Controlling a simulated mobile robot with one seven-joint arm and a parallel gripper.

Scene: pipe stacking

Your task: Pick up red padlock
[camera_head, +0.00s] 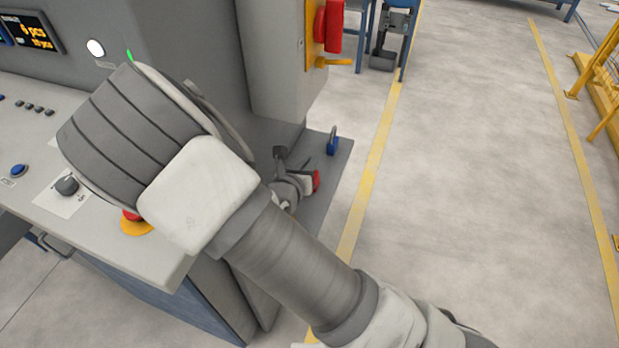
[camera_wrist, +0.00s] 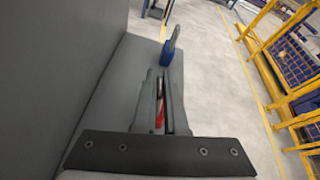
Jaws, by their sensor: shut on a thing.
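The red padlock (camera_wrist: 159,119) shows in the wrist view as a narrow red strip with a grey part above it, between the two jaws. My gripper (camera_wrist: 161,84) is shut on it, low over the grey ledge. The jaws hide most of the padlock. In the head view my gripper (camera_head: 300,162) is partly behind my arm, beside the grey machine.
A blue padlock (camera_head: 333,142) stands upright near the ledge's outer edge; in the wrist view it (camera_wrist: 167,54) is just beyond the fingertips. The grey machine wall (camera_wrist: 55,70) rises close on the left. Open floor (camera_head: 480,180) lies to the right.

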